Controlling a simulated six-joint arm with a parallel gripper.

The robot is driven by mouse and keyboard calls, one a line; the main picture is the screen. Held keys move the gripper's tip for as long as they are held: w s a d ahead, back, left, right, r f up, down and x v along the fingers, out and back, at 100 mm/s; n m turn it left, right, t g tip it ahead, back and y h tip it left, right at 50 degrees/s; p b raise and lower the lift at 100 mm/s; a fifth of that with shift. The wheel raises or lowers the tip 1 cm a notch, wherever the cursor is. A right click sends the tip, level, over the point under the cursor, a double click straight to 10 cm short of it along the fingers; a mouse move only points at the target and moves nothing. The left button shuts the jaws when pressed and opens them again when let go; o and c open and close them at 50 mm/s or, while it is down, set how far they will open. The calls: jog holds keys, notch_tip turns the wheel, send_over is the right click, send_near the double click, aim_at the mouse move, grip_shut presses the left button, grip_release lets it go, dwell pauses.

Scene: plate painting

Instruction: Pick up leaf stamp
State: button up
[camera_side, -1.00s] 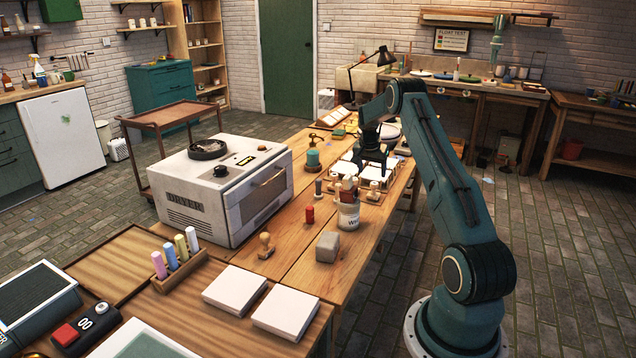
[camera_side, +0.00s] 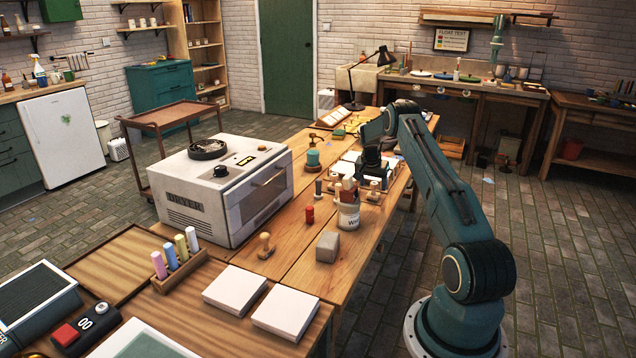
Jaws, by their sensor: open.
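Several small stamps with pale wooden knobs stand on the workbench; I cannot tell which of them is the leaf stamp. One knob (camera_side: 374,189) stands close below my gripper, just right of the jar of tools. Another stamp (camera_side: 265,246) stands alone in front of the dryer. My gripper (camera_side: 371,177) is open and low over the bench behind the jar. Its dark body hides part of the white cards and stamps there, and its fingertips are hard to make out. I cannot tell whether it touches a stamp.
A red cylinder (camera_side: 310,214), a grey block (camera_side: 328,247) and a teal container (camera_side: 313,158) are nearby. The white dryer (camera_side: 205,200) stands at left. White tiles (camera_side: 286,312) lie on the front bench.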

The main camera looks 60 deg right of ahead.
aim_at(374, 188)
jog(key=shift+x, duration=2.3)
jog(key=shift+s, duration=0.1)
jog(key=c, duration=1.1)
